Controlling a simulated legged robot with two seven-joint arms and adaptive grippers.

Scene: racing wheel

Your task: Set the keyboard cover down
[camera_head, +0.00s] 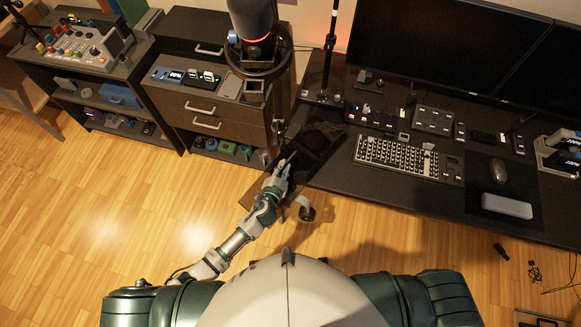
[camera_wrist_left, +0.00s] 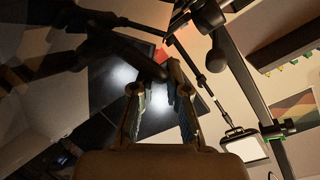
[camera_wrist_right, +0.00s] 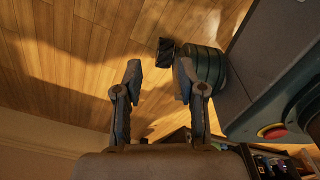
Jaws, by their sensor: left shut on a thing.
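My left gripper (camera_head: 284,168) is at the left end of the dark desk, shut on what looks like the dark keyboard cover (camera_head: 316,142). The cover is hard to tell from the black desk, and I cannot tell whether it touches the desktop. In the left wrist view the gripper's fingers (camera_wrist_left: 160,88) point up at a dark, see-through panel. The keyboard (camera_head: 397,157), with pale keys, lies uncovered to the right on the desk. My right gripper (camera_wrist_right: 158,78) shows only in its wrist view, open and empty above the wooden floor.
A drawer cabinet (camera_head: 212,105) stands to the left. Button boxes (camera_head: 433,120) and monitors (camera_head: 440,45) stand behind the keyboard. A mouse (camera_head: 499,171) and wrist rest (camera_head: 507,206) lie to the right.

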